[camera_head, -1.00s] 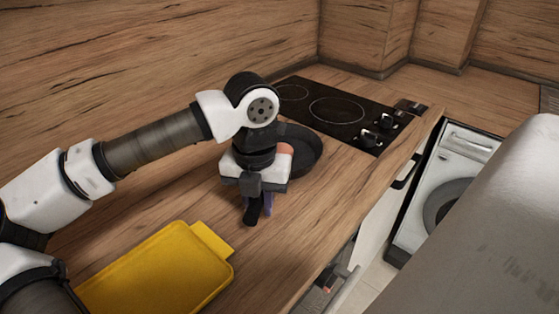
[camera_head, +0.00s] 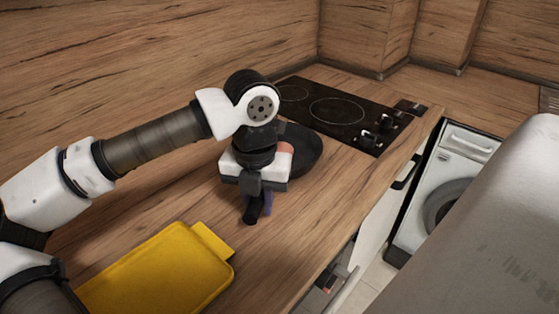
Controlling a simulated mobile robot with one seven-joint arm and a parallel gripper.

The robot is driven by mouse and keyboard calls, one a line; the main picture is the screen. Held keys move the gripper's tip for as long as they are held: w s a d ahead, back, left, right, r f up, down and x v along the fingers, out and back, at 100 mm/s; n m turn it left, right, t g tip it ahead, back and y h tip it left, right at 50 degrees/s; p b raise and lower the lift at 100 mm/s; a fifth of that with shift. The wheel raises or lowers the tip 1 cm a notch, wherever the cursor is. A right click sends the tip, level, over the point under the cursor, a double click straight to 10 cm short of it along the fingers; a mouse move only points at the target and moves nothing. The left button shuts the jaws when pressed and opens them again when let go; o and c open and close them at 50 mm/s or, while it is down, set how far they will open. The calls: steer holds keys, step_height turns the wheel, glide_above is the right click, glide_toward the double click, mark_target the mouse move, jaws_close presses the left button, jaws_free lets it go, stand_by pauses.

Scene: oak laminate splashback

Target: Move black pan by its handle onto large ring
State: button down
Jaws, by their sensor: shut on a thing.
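The black pan (camera_head: 305,150) is on or just above the wooden counter, in front of the hob and partly hidden behind my gripper. Its dark handle (camera_head: 251,216) points toward the camera and shows below my gripper. My gripper (camera_head: 258,205) points down and is shut on the handle; the fingers are mostly hidden by the gripper body. The large ring (camera_head: 338,111) is the bigger circle on the black hob, behind and to the right of the pan, and it is bare.
A smaller ring (camera_head: 292,93) is at the hob's far left, and knobs (camera_head: 375,130) line its right side. A yellow board (camera_head: 160,272) lies on the counter at front left. A wooden splashback (camera_head: 160,80) rises behind. A washing machine (camera_head: 450,185) stands at right.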

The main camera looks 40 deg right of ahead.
steer(key=shift+r+p, duration=1.1)
steer(key=shift+r, duration=1.15)
